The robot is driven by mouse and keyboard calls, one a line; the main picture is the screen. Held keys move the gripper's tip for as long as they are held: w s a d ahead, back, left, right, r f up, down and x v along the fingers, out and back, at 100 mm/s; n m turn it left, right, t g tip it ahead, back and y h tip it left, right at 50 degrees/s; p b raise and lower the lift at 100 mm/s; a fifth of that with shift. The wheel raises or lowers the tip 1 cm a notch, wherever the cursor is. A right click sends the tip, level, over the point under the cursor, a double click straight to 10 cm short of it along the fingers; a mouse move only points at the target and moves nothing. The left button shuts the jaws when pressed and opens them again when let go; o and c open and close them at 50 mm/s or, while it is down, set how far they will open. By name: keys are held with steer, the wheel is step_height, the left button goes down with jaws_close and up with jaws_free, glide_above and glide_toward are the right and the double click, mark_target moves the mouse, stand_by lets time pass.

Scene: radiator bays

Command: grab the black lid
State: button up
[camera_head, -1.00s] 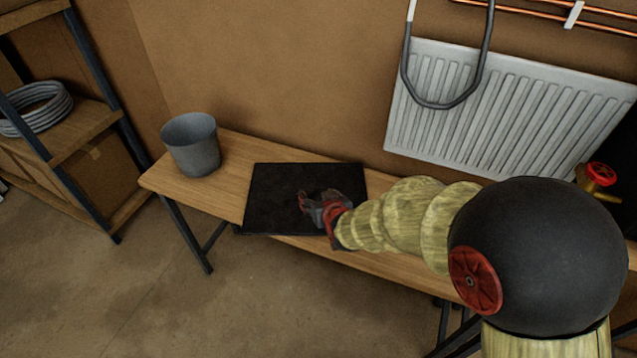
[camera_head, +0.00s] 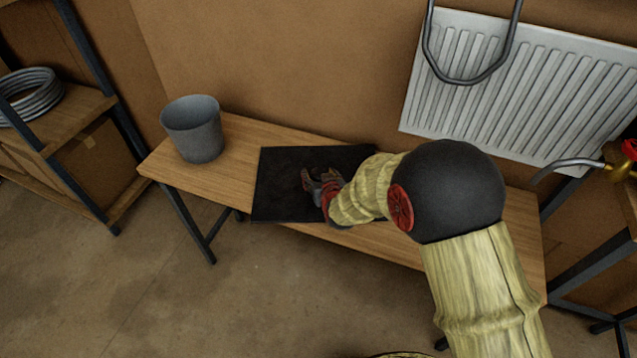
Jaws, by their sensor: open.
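A flat black square mat (camera_head: 282,190) lies on the wooden bench. My gripper (camera_head: 322,178) is over the right part of this mat, with its jaws open. I cannot make out a separate black lid against the dark mat; the gripper and my arm cover part of that area. Whether the gripper touches anything there cannot be told.
A grey bucket (camera_head: 194,130) stands on the bench (camera_head: 215,180) left of the mat. A white radiator (camera_head: 500,90) hangs on the wall behind, with a grey hose (camera_head: 470,80) before it. A shelf with coiled hose (camera_head: 30,95) stands at far left.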

steer(key=shift+w, duration=0.1)
steer(key=shift+c, duration=1.2)
steer(key=c, duration=1.1)
jaws_close()
